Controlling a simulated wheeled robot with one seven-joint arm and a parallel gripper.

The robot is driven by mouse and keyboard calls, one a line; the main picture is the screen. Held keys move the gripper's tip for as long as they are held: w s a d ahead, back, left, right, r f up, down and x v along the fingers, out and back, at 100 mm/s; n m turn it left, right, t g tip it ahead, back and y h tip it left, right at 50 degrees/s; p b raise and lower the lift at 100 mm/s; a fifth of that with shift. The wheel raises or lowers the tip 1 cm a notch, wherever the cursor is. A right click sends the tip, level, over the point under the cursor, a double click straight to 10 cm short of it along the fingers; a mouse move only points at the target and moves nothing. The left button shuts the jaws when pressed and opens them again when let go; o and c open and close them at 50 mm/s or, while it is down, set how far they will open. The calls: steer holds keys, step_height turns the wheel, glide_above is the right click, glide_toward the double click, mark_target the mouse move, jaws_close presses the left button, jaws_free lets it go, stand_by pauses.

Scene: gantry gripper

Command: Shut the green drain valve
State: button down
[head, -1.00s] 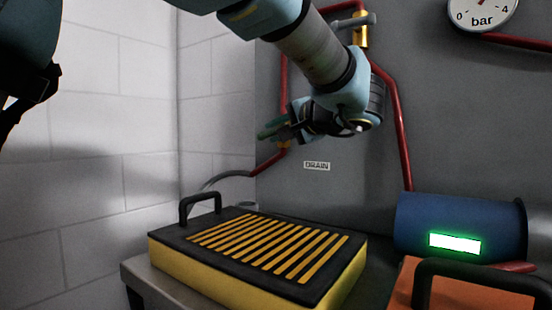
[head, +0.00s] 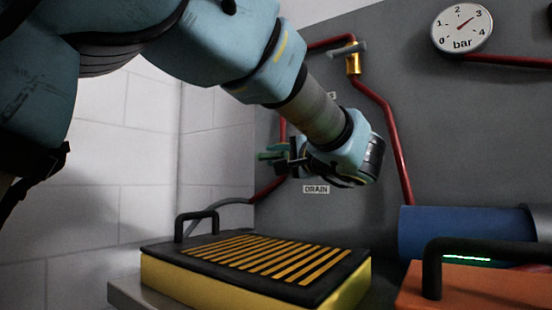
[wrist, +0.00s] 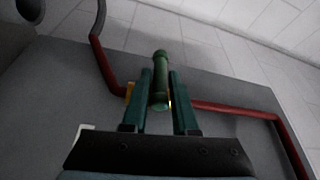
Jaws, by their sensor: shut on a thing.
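The green drain valve's handle (wrist: 160,66) is a round green bar in the wrist view. It lies between the two dark green fingers of my gripper (wrist: 160,78), which are shut on it. The bar points away from the wrist and crosses the line of the red pipe (wrist: 235,109). In the head view my gripper (head: 264,157) is at the pipe, above and left of the DRAIN label (head: 316,189). The handle is small there and hard to tell from the fingers. A bit of brass valve body (wrist: 129,93) shows beside the left finger; the rest is hidden.
A yellow case with a black slotted lid (head: 155,272) and handle stands below my gripper. An orange case (head: 420,290) and a blue cylinder (head: 420,232) are at right. A brass valve (head: 353,64) and a pressure gauge (head: 462,27) are higher on the grey panel.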

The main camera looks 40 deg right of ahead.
steer(key=c, duration=0.8)
jaws_free()
steer(key=s+a+f, duration=0.1)
steer(key=s, duration=0.9)
steer(key=shift+s+a, duration=0.25)
steer(key=shift+s, duration=0.05)
